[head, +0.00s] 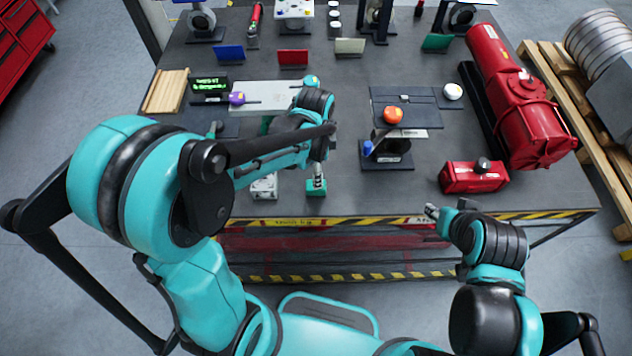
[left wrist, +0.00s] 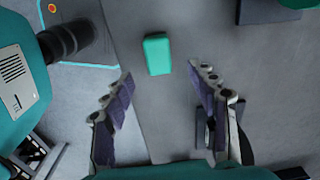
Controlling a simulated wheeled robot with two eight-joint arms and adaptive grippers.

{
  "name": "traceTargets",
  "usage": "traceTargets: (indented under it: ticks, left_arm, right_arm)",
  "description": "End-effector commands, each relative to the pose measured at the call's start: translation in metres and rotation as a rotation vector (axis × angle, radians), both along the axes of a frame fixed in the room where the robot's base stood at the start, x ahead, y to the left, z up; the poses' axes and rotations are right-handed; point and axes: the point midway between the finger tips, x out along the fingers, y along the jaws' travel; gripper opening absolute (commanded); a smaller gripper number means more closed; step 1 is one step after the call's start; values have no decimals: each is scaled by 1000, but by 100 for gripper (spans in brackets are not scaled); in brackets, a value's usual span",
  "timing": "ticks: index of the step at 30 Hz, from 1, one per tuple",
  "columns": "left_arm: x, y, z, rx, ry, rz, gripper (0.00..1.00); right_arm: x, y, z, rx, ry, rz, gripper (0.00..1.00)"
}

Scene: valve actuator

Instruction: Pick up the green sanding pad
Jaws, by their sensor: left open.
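The green sanding pad (head: 316,188) lies near the table's front edge, partly hidden by my left gripper (head: 319,178) above it. In the left wrist view the pad is a small green block (left wrist: 157,54) on the grey surface. My left gripper (left wrist: 160,73) is open there, with its two fingers spread wide. The pad shows ahead of the gap between the fingertips, and neither finger touches it. My right gripper (head: 433,211) is in front of the table's edge, right of centre. It is small in view and its jaw state is unclear.
A whitish box (head: 264,187) stands left of the pad. A stand with an orange knob (head: 393,115), a red box (head: 474,177) and a large red actuator (head: 520,100) are on the right. Bare tabletop (head: 350,195) lies right of the pad. The table's front edge has a striped strip (head: 370,221).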

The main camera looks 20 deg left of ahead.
Motion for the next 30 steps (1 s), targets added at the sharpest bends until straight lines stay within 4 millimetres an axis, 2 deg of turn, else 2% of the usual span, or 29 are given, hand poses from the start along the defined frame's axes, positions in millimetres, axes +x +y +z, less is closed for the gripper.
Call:
traceTargets:
  ticks: [5,21,30]
  left_arm:
    - [4,-3,-12,5,34,-74,59]
    - [1,1,-83,5,34,-74,59]
    - [1,1,-86,5,34,-74,59]
  right_arm:
    - [0,0,3,0,0,0,40]
    - [0,0,-19,0,0,0,40]
    - [0,0,-19,0,0,0,40]
